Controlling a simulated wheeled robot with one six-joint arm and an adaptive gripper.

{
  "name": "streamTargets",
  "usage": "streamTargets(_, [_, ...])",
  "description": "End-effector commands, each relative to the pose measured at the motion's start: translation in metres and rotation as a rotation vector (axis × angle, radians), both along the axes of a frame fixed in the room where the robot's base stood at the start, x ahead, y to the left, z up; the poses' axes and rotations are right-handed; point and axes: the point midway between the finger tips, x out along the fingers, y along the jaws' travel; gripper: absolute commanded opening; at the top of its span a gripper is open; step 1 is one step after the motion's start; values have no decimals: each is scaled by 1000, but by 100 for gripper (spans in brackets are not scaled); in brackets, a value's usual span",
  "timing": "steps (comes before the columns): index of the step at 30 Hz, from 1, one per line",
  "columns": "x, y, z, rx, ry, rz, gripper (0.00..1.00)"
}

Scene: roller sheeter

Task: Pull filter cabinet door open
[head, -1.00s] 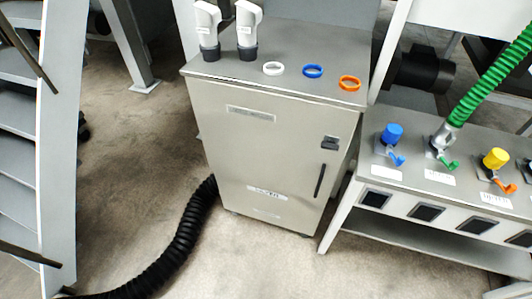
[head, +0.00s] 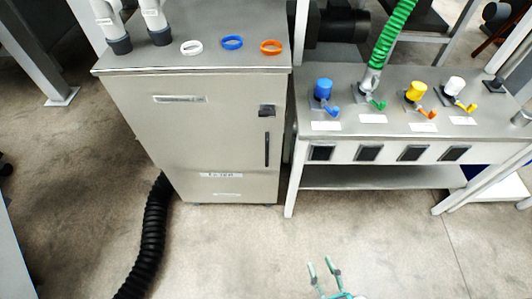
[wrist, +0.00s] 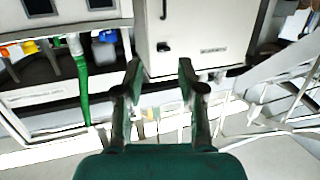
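The filter cabinet (head: 225,130) is a grey box with its door (head: 205,135) shut. The door has a black vertical handle bar (head: 267,149) on its right side and a dark latch (head: 267,111) above it. My gripper (head: 325,266) is at the bottom of the head view, apart from the cabinet and in front of it, to the right. In the wrist view my gripper (wrist: 160,72) has its two fingers spread with nothing between them. There the door (wrist: 205,30) appears upside down, beyond the fingertips, with the handle bar (wrist: 163,9) and latch (wrist: 163,47).
A steel bench (head: 425,128) with coloured valves and a green hose (head: 390,35) stands right of the cabinet. A black corrugated hose (head: 152,235) runs along the floor on the left. White, blue and orange rings lie on the cabinet top. The floor before the door is clear.

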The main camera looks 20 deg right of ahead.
Motion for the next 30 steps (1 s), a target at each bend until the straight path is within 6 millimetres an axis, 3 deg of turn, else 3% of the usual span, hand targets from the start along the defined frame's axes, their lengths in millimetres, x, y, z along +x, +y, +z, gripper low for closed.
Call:
streamTargets(6, [72,0,-39,-2,-56,-18,39])
streamTargets(15, [182,5,-72,-3,-114,-52,39])
streamTargets(24, [292,15,-80,0,-149,-85,39])
streamTargets(30, [326,19,-78,-2,-155,-97,39])
